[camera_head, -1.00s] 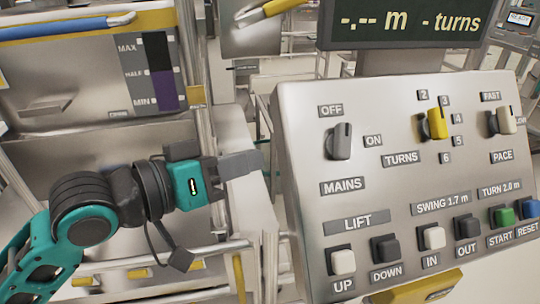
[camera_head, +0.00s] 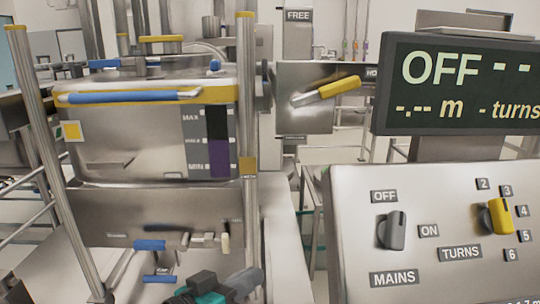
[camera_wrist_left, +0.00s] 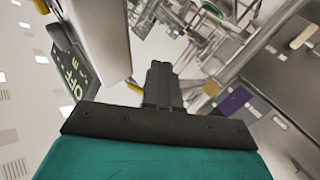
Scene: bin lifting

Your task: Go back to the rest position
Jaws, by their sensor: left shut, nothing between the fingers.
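My left gripper (camera_head: 240,284) shows at the bottom of the head view, in front of the steel bin machine and left of the control panel. Its dark fingers are together with nothing between them, and it touches nothing that I can see. In the left wrist view the shut fingers (camera_wrist_left: 158,84) point away into free space. My right gripper is in neither view.
The control panel (camera_head: 350,230) stands at the right, its MAINS knob (camera_head: 391,231) and yellow TURNS knob (camera_head: 497,216) visible. Above it a display (camera_head: 450,85) reads OFF. The steel bin (camera_head: 130,140) with a blue handle stands at the left between posts (camera_head: 247,120).

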